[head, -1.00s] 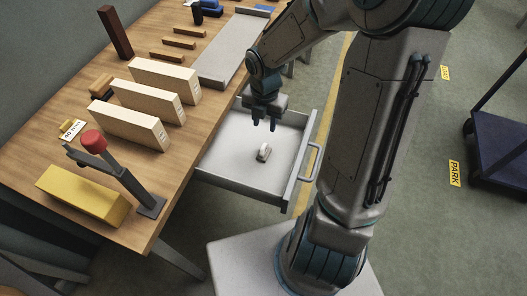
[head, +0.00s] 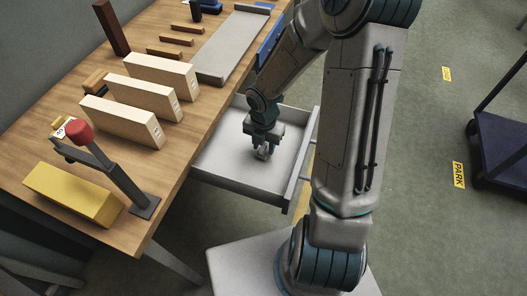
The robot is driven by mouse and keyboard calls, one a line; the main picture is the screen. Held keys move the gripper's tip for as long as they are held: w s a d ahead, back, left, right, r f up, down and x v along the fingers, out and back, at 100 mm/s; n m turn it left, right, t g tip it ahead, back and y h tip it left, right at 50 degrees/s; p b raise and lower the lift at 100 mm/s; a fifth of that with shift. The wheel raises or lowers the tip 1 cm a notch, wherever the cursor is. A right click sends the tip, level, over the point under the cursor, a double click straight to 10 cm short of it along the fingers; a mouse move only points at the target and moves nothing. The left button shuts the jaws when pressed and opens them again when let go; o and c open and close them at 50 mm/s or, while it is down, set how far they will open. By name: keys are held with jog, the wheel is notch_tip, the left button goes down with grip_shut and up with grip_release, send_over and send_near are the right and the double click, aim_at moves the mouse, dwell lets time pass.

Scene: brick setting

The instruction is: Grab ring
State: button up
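A small pale ring (head: 262,153) lies in the open grey drawer (head: 222,180) under the workbench. It is partly hidden by my gripper. My gripper (head: 262,152) points down into the drawer, with its fingertips down at the ring. I cannot tell whether the fingers are closed on the ring or stand around it with a gap.
The wooden workbench (head: 170,185) carries several pale blocks (head: 160,80), a red-knobbed lever (head: 110,170) and a yellow block (head: 72,193). A dark blue cart (head: 505,150) stands at the right. The floor between is clear.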

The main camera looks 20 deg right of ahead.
grip_shut()
jog(key=shift+r, duration=0.1)
